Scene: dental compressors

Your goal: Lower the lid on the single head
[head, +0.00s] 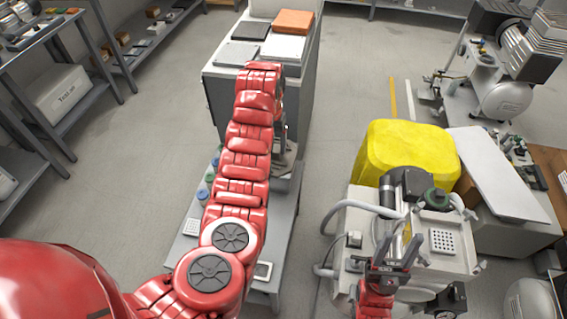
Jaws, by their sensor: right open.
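The single-head compressor is a pale cabinet unit (352,222) at the lower right, with a black motor and head (405,188) on top. A bulky yellow piece (405,150) stands upright behind it. It looks like the raised, padded lid, but its hinge is hidden. My right gripper (396,250) is open and empty over the front of the unit, its two fingers pointing toward the yellow piece, apart from it. My left arm reaches up the middle; its gripper is mostly hidden behind the red links, so its jaws cannot be made out.
A grey cabinet (222,90) with flat panels and an orange box (294,21) stands ahead. A low bench (285,215) lies under my left arm. A white panel (497,172) and another compressor (510,95) are at right. Shelves line the left; floor between is clear.

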